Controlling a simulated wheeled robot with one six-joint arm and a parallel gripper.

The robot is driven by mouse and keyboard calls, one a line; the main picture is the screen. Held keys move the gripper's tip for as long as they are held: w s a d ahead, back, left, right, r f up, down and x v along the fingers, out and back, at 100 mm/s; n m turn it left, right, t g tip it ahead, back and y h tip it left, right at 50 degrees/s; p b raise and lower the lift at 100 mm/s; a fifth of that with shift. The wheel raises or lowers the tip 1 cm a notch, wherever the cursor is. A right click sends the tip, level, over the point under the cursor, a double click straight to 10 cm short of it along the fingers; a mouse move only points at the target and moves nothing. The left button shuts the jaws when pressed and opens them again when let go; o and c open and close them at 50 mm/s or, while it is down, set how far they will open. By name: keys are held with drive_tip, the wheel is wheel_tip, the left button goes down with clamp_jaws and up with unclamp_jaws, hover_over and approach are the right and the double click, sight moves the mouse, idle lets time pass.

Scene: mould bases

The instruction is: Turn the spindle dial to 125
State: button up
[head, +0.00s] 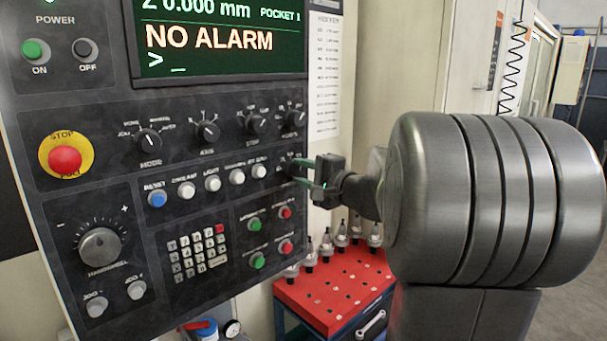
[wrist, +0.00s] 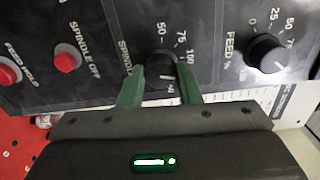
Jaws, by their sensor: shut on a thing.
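The spindle dial (wrist: 162,60) is a dark round knob on the control panel, with the word SPINDLE and the figures 50, 75 and 100 beside it in the wrist view. My gripper (wrist: 160,70) has its two green fingers on either side of the knob and is shut on it. A pale mark shows on the knob's lower side, but the fingers and gripper body hide part of the scale, so I cannot read the setting. In the head view my gripper (head: 293,168) reaches the panel's right edge and mostly covers the dial.
The feed dial (wrist: 267,52) sits close to the right in the wrist view, and red buttons (wrist: 67,58) to the left. A red tool trolley (head: 330,300) with tool holders stands below my arm. A screen (head: 220,40) tops the panel (head: 120,195).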

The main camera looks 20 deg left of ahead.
drive_tip(key=m, duration=0.5)
drive_tip(key=shift+p, duration=0.35)
idle(0.3)
drive_tip(key=o, duration=1)
drive_tip(key=shift+d, duration=0.1)
drive_tip(key=b+v, duration=0.3)
drive_tip(key=v, duration=1)
drive_tip(key=shift+s+d+f+b, duration=0.1)
drive_tip(key=shift+s+d+b, duration=0.1)
drive_tip(key=shift+d+b, duration=0.15)
drive_tip(key=shift+a, duration=0.15)
